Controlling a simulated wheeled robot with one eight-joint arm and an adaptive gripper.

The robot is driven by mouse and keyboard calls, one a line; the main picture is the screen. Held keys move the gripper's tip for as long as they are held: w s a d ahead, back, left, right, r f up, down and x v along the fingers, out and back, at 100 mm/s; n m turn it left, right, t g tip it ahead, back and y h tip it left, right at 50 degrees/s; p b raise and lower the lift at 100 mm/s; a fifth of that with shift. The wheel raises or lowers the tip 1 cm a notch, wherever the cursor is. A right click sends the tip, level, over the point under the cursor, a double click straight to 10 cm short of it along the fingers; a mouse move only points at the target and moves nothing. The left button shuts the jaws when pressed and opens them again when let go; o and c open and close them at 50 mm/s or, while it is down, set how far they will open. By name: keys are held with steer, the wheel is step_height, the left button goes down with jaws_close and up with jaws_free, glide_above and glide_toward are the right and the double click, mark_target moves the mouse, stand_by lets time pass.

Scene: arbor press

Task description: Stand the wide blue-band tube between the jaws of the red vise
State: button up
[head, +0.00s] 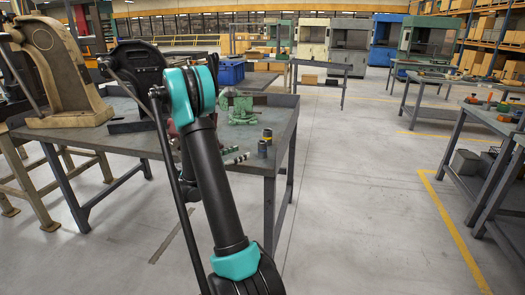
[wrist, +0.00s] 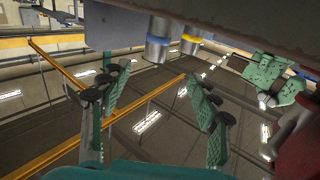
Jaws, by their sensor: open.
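The wide blue-band tube (wrist: 158,45) is a grey cylinder with a blue ring, seen near the top of the wrist view, where the picture is turned over. In the head view a dark tube (head: 262,149), probably the same one, stands near the bench's front right corner. My gripper (wrist: 155,88) is open and empty, its fingers spread apart below the tube in the wrist picture, not touching it. A red body (wrist: 302,145) at the right edge of the wrist view looks like part of the red vise. My arm hides most of it in the head view.
A yellow-band tube (wrist: 192,36) stands close beside the blue-band one. A green vise (head: 238,106) sits further back on the bench (head: 282,125). Small banded pieces (head: 236,157) lie by the front edge. A beige arbor press (head: 55,70) stands at left.

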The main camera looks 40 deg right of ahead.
mark_target(259, 145)
steer(key=d, duration=0.7)
steer(key=shift+w+d, duration=0.3)
steer(key=shift+w, duration=0.1)
steer(key=shift+d+r, duration=0.2)
steer(key=shift+d, duration=1.15)
steer(key=shift+d+r, duration=0.2)
steer(key=shift+d, duration=1.15)
jaws_close()
